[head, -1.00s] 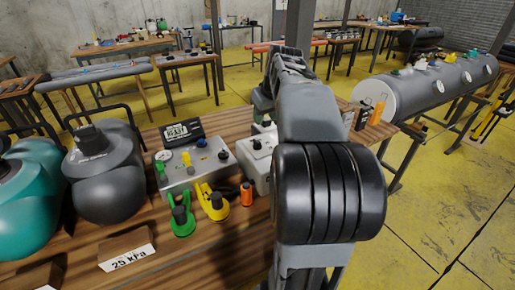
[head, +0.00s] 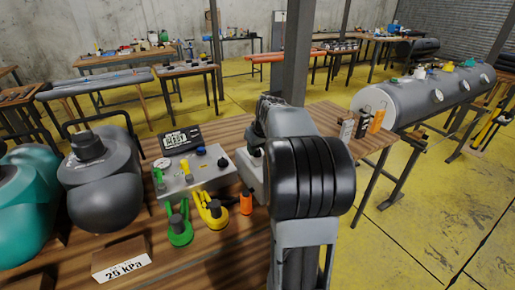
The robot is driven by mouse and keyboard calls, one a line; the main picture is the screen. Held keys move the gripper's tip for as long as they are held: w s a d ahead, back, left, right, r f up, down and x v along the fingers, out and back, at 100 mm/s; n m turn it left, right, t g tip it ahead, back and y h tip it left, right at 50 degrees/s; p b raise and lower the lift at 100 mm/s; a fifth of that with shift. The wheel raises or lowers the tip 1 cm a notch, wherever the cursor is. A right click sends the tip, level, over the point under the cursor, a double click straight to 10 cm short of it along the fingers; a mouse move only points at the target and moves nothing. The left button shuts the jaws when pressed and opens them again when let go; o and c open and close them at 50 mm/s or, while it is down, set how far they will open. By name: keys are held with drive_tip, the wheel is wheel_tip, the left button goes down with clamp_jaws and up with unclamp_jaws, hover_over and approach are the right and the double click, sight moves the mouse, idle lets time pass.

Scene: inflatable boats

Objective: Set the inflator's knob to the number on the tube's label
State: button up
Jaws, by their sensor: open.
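A grey inflator box (head: 190,185) stands on the wooden bench, with a tilted black display (head: 180,138) behind it. Its top carries a round white gauge, a green and a yellow fitting, a blue knob (head: 200,151) and a black knob (head: 222,162). The display's digits and any knob scale are too small to read. A label block (head: 121,260) reading "25 kPa" stands in front of a dark grey inflatable tube (head: 100,180). A teal tube (head: 25,205) is to its left. My arm fills the centre right; my gripper's fingers do not show and seem hidden behind it.
A second grey box (head: 247,170) is partly hidden behind my arm. Green (head: 179,228) and yellow (head: 212,212) clamp-like pieces and an orange cylinder (head: 246,201) sit in front of the boxes. A dark post (head: 296,55) rises behind the bench. Small bottles (head: 362,122) stand at its far right.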

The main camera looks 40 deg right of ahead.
clamp_jaws()
idle(0.5)
drive_tip(key=m+h+p, duration=0.1)
drive_tip(key=m, duration=0.2)
drive_tip(key=shift+a+g, duration=0.1)
drive_tip(key=shift+g, duration=0.2)
drive_tip(key=m, duration=0.2)
drive_tip(key=m+g+h, duration=0.1)
drive_tip(key=m, duration=0.1)
drive_tip(key=shift+w+f+m+h, duration=0.1)
drive_tip(key=shift+f+m+h, duration=0.05)
drive_tip(key=shift+m+h, duration=0.2)
drive_tip(key=m+g+h, duration=0.1)
drive_tip(key=m, duration=0.3)
drive_tip(key=shift+m, duration=0.25)
drive_tip(key=shift+m+g, duration=0.8)
drive_tip(key=shift+m, duration=1.1)
